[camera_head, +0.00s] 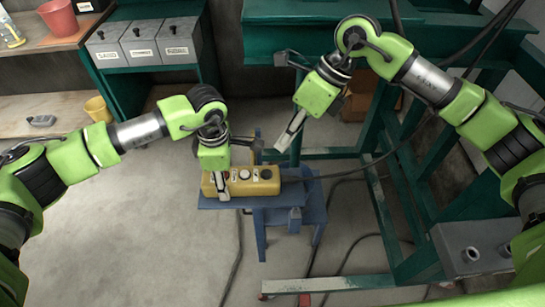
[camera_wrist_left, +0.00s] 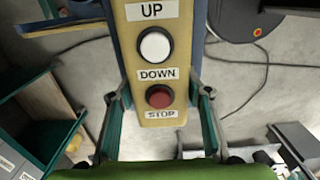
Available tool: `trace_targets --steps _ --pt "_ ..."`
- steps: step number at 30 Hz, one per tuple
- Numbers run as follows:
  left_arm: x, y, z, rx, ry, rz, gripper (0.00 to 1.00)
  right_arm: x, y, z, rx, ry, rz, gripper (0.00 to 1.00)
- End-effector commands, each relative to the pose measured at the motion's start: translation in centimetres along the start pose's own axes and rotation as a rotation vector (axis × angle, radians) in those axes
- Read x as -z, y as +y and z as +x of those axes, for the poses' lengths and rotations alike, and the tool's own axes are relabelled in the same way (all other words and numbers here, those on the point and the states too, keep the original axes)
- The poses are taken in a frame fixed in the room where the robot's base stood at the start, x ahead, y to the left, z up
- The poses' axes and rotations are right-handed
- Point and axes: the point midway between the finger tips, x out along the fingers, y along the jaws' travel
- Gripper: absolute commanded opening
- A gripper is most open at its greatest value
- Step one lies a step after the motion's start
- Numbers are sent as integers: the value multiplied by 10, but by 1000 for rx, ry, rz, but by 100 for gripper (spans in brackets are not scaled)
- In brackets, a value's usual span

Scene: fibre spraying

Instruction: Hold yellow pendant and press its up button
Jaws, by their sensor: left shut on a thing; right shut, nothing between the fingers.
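The yellow pendant (camera_head: 258,188) lies on a small blue stand, its right end towards the black cable. A red button, a white button and a dark button (camera_head: 266,174) run left to right along it. In the left wrist view the pendant (camera_wrist_left: 149,113) shows labels UP, DOWN and STOP; the dark button is out of that picture. My left gripper (camera_head: 221,187) is shut around the pendant's left, STOP end, with a finger on either side in its wrist view (camera_wrist_left: 158,108). My right gripper (camera_head: 284,144) is shut and empty, apart from the pendant, above and behind its right end.
Green steel framing (camera_head: 390,205) stands at the right, with a grey box (camera_head: 475,247). Labelled grey bins (camera_head: 142,44) and a workbench (camera_head: 40,115) are at the left. Black cables cross the floor.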

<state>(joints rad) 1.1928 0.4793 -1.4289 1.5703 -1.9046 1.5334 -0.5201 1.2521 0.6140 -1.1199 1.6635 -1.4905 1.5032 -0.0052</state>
Motion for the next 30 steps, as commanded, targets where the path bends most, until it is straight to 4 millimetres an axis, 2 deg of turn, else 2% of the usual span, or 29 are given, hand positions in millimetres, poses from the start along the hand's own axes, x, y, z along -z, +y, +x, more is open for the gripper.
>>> trace_targets --steps 14,30 --pt "0 0 -1 -1 -1 0 13 7 8 -19 -147 -65 904 0" --pt "0 0 -1 -1 -1 0 13 18 -8 -29 -316 -50 1933 0"
